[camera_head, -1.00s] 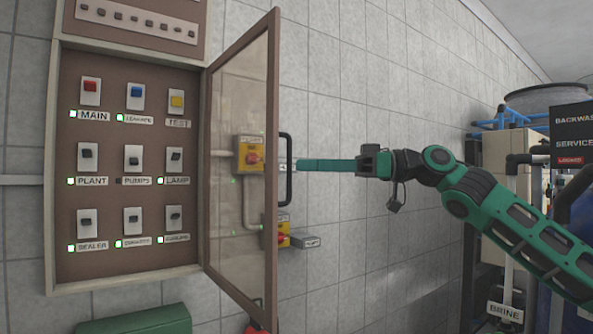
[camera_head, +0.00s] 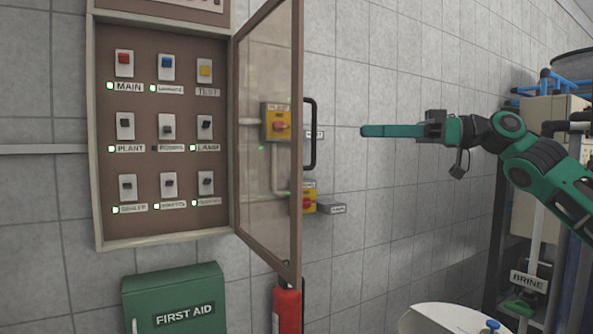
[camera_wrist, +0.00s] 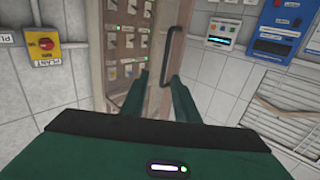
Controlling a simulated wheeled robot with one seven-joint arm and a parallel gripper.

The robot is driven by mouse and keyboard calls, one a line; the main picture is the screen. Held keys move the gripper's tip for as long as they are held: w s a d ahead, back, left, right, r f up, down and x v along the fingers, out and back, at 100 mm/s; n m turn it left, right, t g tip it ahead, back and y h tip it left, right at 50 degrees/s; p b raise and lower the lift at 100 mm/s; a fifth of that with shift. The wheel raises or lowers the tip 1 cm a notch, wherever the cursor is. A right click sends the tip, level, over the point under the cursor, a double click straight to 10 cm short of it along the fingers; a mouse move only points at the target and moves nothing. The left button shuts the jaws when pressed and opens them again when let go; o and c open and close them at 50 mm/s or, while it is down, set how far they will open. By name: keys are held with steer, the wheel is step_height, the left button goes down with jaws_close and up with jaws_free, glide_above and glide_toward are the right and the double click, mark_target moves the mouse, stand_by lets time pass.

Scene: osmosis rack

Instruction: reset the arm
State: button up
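My gripper (camera_head: 368,131) is in free air to the right of the cabinet door's black handle (camera_head: 312,140), clear of it in the picture. My arm stretches in from the right. In the wrist view, the two green fingers of my gripper (camera_wrist: 160,82) stand apart with nothing between them. The handle also shows beyond them in the wrist view (camera_wrist: 172,55).
The switch cabinet (camera_head: 90,130) has its glazed door (camera_head: 268,215) swung open toward me. A green first aid box (camera_head: 172,285), a red extinguisher (camera_head: 286,308) and a white rounded container (camera_head: 440,318) are below. Blue pipes (camera_head: 560,80) stand at the right.

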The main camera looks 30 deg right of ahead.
steer(key=s+a+f+m+g+h, duration=0.1)
steer(key=a+f+m+g+h, duration=0.2)
steer(key=a+f, duration=0.45)
steer(key=s+a+f+m+h, duration=0.2)
steer(key=a+f+m+h, duration=0.3)
steer(key=f, duration=0.6)
steer(key=s+d+f+m+g+h, duration=0.1)
steer(key=s+f+m+g, duration=0.1)
steer(key=f, duration=0.7)
steer(key=s+d+f+m+g+h, duration=0.1)
steer(key=s+f+m+g+h, duration=0.1)
steer(key=s+f, duration=0.4)
steer(key=s+d+f+m+g+h, duration=0.1)
steer(key=s+f+m+g, duration=0.3)
steer(key=f, duration=0.9)
steer(key=shift+d+g+h, duration=0.4)
steer(key=shift+g+h, duration=0.1)
steer(key=shift+g, duration=0.2)
steer(key=shift+w+f, duration=0.2)
steer(key=shift+w, duration=0.3)
